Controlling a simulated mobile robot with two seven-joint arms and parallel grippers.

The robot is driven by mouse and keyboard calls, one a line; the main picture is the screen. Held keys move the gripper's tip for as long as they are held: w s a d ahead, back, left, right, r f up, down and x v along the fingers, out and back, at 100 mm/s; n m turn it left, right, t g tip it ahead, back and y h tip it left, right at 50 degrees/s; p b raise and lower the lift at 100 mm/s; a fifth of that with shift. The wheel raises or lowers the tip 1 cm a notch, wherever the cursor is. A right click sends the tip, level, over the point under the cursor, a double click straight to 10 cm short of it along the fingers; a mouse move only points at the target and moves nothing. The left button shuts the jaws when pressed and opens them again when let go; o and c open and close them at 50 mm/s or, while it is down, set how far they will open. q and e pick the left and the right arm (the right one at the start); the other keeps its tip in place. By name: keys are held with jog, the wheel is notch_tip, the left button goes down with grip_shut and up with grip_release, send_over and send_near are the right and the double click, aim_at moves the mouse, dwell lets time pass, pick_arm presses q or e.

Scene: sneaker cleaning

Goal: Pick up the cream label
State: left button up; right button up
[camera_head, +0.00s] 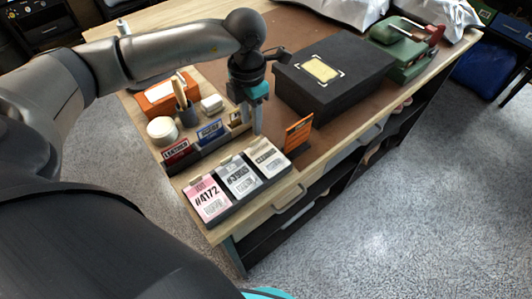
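A small cream label (236,118) stands at the right end of a dark rack (209,148), beside a blue label (209,131) and a red label (176,152). The left gripper (253,126) points down just right of the cream label, its fingers close to it and partly overlapping its right side. Whether it touches the label, or how far its fingers are apart, I cannot tell. The right gripper is out of view.
A dark tray in front holds a pink card (208,198), a grey card (238,177) and a whitish card (266,158). An orange sign (299,134) stands right of the gripper. A black box (345,93) with a yellowish patch lies behind. An orange box (160,97) and jar (163,130) are left.

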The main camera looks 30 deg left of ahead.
aim_at(267, 155)
pick_arm(q)
jog(key=shift+w+d+f, duration=0.1)
jog(key=shift+d+f, duration=0.05)
jog(key=shift+f, duration=1.45)
jog(key=shift+w+d+f, duration=0.1)
jog(key=shift+d+f, duration=0.05)
jog(key=shift+f, duration=1.4)
grip_shut()
